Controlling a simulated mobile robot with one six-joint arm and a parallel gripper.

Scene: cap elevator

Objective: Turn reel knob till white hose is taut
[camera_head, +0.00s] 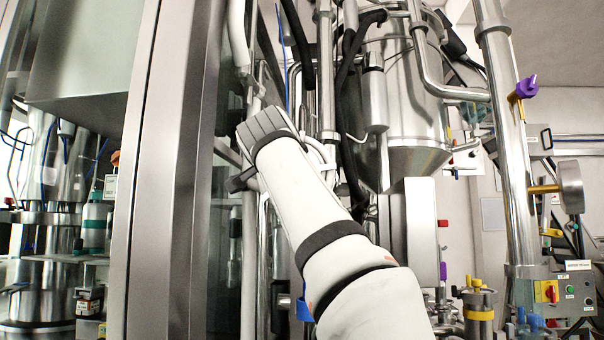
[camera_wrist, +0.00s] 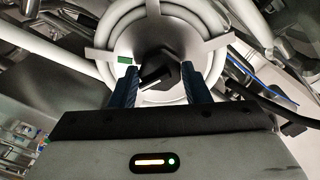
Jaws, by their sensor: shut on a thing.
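In the wrist view, the dark reel knob (camera_wrist: 166,64) sits at the centre of the grey hose reel (camera_wrist: 128,42). The white hose (camera_wrist: 106,36) is coiled around the reel behind its flat arms. My gripper (camera_wrist: 158,74) has its two blue fingers on either side of the knob and is shut on it. In the head view, my white arm reaches up to the reel, and its wrist covers the knob and fingers. Only a bit of the white coil (camera_head: 328,153) shows at the right of the wrist. I cannot tell how tight the hose is.
A tall steel cabinet frame (camera_head: 155,190) stands close on the left of my arm. A steel tank (camera_head: 410,110) and pipes are on the right. A control box with knobs (camera_head: 562,295) is at lower right. Pipes and cables crowd around the reel.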

